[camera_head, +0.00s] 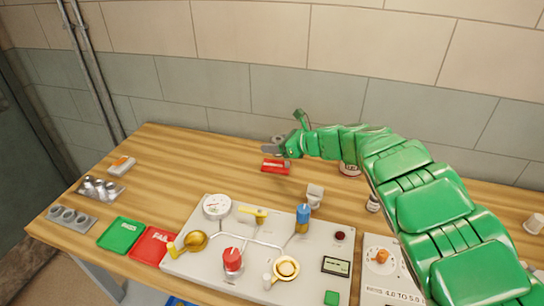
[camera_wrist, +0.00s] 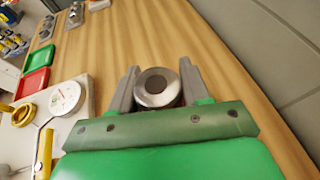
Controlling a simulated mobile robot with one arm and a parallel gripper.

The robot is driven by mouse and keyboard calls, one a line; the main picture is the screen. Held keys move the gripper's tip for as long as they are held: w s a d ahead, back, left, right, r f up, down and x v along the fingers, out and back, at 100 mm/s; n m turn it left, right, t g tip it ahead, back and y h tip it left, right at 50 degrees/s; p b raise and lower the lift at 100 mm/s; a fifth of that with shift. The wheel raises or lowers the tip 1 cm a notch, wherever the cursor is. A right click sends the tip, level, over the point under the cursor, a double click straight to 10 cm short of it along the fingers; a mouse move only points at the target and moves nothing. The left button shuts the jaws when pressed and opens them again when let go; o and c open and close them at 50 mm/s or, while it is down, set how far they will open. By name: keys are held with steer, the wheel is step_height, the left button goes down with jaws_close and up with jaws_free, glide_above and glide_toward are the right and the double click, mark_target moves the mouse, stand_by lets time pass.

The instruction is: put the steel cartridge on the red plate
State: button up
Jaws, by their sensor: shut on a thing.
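My gripper (camera_head: 277,147) is over the back of the bench, its grey fingers pointing left in the head view. In the wrist view my gripper (camera_wrist: 156,88) is shut on the steel cartridge (camera_wrist: 154,82), a round silver cylinder with a dark centre, seen end-on. In the head view the cartridge shows only as a small grey shape between the fingers. The red plate (camera_head: 152,246), marked "FAIL", lies at the front left, well apart from the gripper. It also shows at the left of the wrist view (camera_wrist: 32,83).
A green plate (camera_head: 121,235) lies left of the red one. A rack of silver cylinders (camera_head: 101,189) and a grey holed block (camera_head: 70,217) stand farther left. A valve panel (camera_head: 205,262) with raised fittings fills the front middle. A red block (camera_head: 275,166) lies near the gripper. The back-left wood is clear.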

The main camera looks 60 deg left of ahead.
steer(key=a, duration=0.1)
glide_above(273, 164)
steer(key=shift+s+a+f, duration=0.1)
steer(key=shift+f, duration=1.5)
steer(key=shift+s+a+f, duration=0.1)
steer(key=shift+f, duration=2.95)
steer(key=shift+w+f, duration=0.1)
steer(key=o, duration=1.3)
steer(key=shift+c, duration=0.2)
steer(key=shift+d, duration=0.15)
steer(key=shift+v, duration=5.95)
